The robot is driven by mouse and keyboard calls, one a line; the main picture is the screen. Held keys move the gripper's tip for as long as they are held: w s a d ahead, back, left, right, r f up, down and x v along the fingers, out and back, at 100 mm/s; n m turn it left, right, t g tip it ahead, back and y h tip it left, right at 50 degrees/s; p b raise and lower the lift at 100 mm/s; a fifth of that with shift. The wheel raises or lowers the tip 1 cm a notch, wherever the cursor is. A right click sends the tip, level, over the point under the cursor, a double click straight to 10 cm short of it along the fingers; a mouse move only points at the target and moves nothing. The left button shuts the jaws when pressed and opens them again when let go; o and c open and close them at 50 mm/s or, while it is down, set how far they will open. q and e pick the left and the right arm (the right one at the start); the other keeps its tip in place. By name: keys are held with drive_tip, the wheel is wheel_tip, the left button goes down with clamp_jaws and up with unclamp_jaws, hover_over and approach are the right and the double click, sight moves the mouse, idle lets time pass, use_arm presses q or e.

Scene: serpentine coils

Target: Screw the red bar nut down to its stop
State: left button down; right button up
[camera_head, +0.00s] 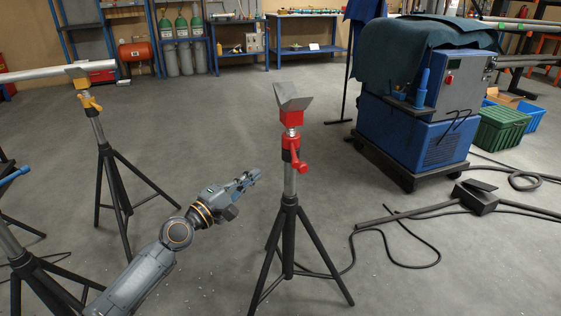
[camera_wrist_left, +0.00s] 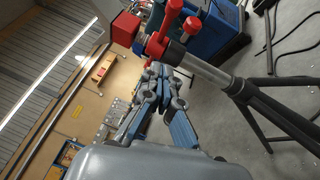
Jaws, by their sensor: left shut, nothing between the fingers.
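The red bar nut (camera_head: 292,154) sits on the post of the middle tripod stand, under a red block with a grey V-shaped head (camera_head: 292,98). Its red handle hangs to the lower right in the head view. In the left wrist view the red bar nut (camera_wrist_left: 166,38) is just beyond my fingertips, with bar ends showing. My left gripper (camera_head: 250,178) is shut and empty. It is left of the stand's post and a little lower than the nut, apart from it in the head view. The left wrist view shows its closed fingers (camera_wrist_left: 160,75). My right gripper is not in view.
A stand with a yellow nut (camera_head: 91,103) carries a white pipe at left. A blue machine (camera_head: 415,105) under a dark cloth stands at right. Cables and a black pedal box (camera_head: 475,197) lie on the floor. The tripod's legs (camera_head: 290,235) spread wide below the post.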

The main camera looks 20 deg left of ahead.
use_arm(q)
drive_tip(key=w+d+r+p, duration=0.1)
drive_tip(key=w+d+p, duration=0.1)
drive_tip(key=w+d, duration=0.3)
drive_tip(key=shift+x, duration=0.85)
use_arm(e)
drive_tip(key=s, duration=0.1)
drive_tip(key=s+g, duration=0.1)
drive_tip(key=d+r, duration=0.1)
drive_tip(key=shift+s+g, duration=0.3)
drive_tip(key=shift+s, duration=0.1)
use_arm(q)
drive_tip(key=shift+d+r+p, duration=0.1)
drive_tip(key=shift+r+p, duration=0.05)
drive_tip(key=shift+p, duration=0.15)
